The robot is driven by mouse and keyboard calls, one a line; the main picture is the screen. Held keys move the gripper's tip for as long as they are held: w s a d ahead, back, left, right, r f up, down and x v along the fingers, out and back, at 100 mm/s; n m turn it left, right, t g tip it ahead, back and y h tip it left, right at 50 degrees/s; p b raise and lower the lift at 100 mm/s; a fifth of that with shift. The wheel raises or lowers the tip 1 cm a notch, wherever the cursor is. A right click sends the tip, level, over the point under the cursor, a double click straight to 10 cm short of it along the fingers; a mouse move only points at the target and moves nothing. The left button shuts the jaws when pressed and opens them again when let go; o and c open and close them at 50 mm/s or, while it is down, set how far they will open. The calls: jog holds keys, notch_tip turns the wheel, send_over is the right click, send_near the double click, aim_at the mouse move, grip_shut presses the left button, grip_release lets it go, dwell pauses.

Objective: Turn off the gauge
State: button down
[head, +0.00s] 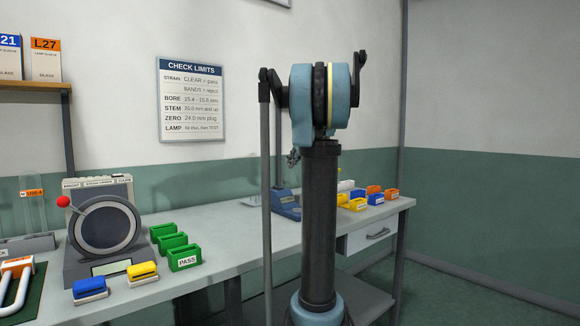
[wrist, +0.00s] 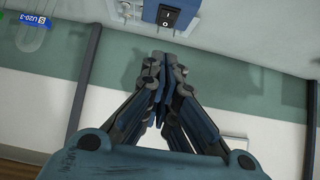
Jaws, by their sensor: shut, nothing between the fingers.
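The gauge (head: 286,203) is a blue-based instrument with a tall post on the bench, partly hidden behind my arm in the head view. In the wrist view its blue housing (wrist: 147,10) shows at the top edge, with a black rocker switch (wrist: 169,17) on its face. I cannot tell which side of the rocker is pressed. My gripper (wrist: 162,62) is shut and empty, its fingertips just below the housing in the picture; a gap shows between them and the switch. In the head view my gripper is mostly hidden by my arm.
A dial instrument (head: 105,225) with a red-knobbed lever stands on the bench (head: 225,262) at left. Green bins (head: 185,258), a blue bin (head: 90,290) and a yellow bin (head: 142,273) are near it. More coloured bins (head: 357,204) sit right of the gauge. A glass U-tube (wrist: 36,38) shows in the wrist view.

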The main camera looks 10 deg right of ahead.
jog(key=shift+w+a+r+t, duration=0.3)
jog(key=shift+w, duration=0.25)
send_over(278, 188)
jog(key=f, duration=0.6)
jog(key=shift+w+d+f, duration=0.15)
jog(key=shift+w+d, duration=0.05)
jog(key=shift+w, duration=0.2)
notch_tip(278, 188, down, 3)
jog(key=shift+w, duration=0.15)
jog(key=shift+f, duration=0.45)
